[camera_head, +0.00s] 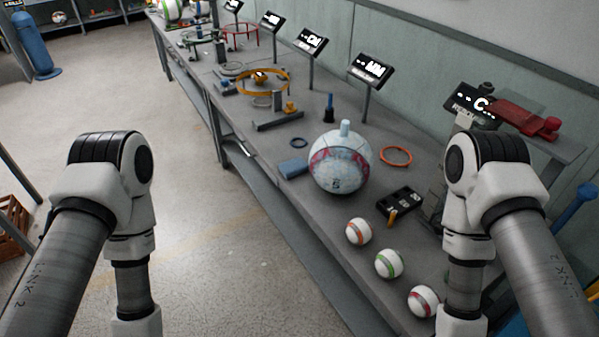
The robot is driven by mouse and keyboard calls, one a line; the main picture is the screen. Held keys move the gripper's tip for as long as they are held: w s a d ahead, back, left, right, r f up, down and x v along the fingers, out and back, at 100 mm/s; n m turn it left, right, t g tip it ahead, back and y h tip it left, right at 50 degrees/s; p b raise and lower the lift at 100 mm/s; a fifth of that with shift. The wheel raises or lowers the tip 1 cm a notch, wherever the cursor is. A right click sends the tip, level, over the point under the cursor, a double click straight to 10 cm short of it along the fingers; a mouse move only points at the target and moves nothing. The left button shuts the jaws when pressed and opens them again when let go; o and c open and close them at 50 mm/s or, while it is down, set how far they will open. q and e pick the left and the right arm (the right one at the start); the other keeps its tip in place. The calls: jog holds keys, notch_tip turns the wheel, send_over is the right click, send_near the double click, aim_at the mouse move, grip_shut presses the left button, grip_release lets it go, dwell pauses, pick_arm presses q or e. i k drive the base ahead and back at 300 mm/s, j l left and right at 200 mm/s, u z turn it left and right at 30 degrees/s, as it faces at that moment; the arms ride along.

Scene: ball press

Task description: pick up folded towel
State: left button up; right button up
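A small blue, flat, rectangular thing (293,168) lies near the front edge of the workbench, left of a large white ball. It looks like the folded towel, but it is too small to be certain. Both of my arms hang down at the left and right of the view, and their lower ends leave the bottom of the picture. Neither gripper shows. No hand is near the blue thing.
The large ball (340,163) stands on the grey workbench (300,215). Three small striped balls, the middle one green-striped (389,264), line the front edge.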

aim_at(290, 168)
jog(key=i+j+z, duration=0.1)
jog(key=z, duration=0.35)
jog(key=i+j+z, duration=0.1)
jog(key=z, duration=0.4)
jog(key=j+z, duration=0.3)
jog(key=z, duration=0.15)
jog(key=i+j+z, duration=0.2)
jog(key=j, duration=0.7)
jog(key=j+z, duration=0.2)
jog(key=j, duration=0.65)
jog(key=k, duration=0.05)
